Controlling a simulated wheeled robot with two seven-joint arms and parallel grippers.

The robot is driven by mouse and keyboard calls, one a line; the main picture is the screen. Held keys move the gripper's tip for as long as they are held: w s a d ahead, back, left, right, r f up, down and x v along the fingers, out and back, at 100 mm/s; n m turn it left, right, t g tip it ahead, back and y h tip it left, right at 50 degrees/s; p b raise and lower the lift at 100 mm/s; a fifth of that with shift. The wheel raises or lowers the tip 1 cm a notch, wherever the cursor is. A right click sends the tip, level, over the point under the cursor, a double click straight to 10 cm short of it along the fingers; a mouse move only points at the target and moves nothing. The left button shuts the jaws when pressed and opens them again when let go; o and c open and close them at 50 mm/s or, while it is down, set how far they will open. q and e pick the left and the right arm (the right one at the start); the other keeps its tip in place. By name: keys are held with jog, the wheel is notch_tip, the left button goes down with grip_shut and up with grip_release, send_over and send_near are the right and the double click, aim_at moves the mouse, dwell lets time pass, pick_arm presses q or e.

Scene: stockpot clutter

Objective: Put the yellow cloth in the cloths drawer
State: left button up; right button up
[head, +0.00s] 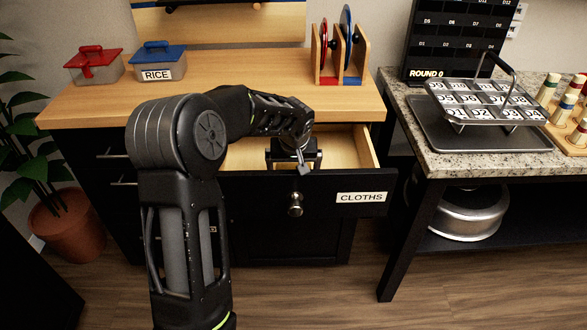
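The cloths drawer (362,197) is pulled open, with a white CLOTHS label and a round knob on its black front. Its pale wooden inside shows in part and no cloth shows there. My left gripper (302,163) is at the drawer's opening, just above and behind the front panel. My own arm hides part of the drawer, and I cannot tell whether the fingers are open or shut. No yellow cloth is visible in this view. My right gripper is not in view.
The wooden counter (240,68) holds a red-lidded box (97,65), a blue-lidded RICE box (158,62) and a rack with discs (340,55). A granite table (440,165) with a tray and wire rack stands right. A potted plant (70,225) stands left.

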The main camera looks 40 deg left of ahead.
pick_arm(q)
jog(key=v, duration=1.1)
jog(key=shift+d, duration=0.1)
